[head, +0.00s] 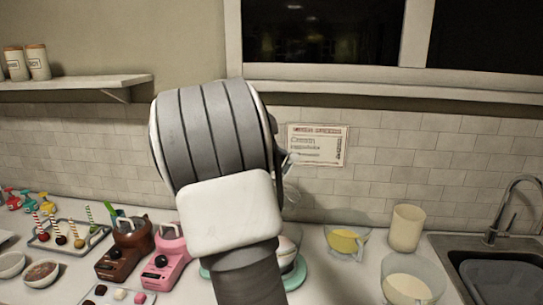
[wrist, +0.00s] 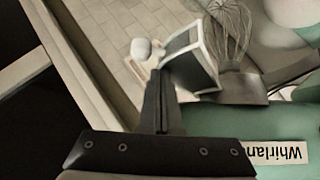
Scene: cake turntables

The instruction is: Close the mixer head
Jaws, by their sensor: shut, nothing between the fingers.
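The mint-green mixer is mostly hidden behind my arm in the head view; part of its base (head: 293,275) shows low at the arm's right. In the wrist view its mint body, with the upside-down label "Whirlan..." (wrist: 277,153), fills the lower right. Its wire whisk (wrist: 231,32) shows at the upper right. The tilt of the mixer head is hard to tell with so much hidden. My gripper (wrist: 165,82) is shut and empty, its dark fingers left of the whisk and label. Contact with the mixer cannot be made out. The fingers are hidden in the head view.
A cake-pop tray (head: 45,242) is farther left. A yellow-filled bowl (head: 346,240), a cream canister (head: 406,228) and the sink (head: 490,240) are at right. The window (head: 335,75) is behind.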

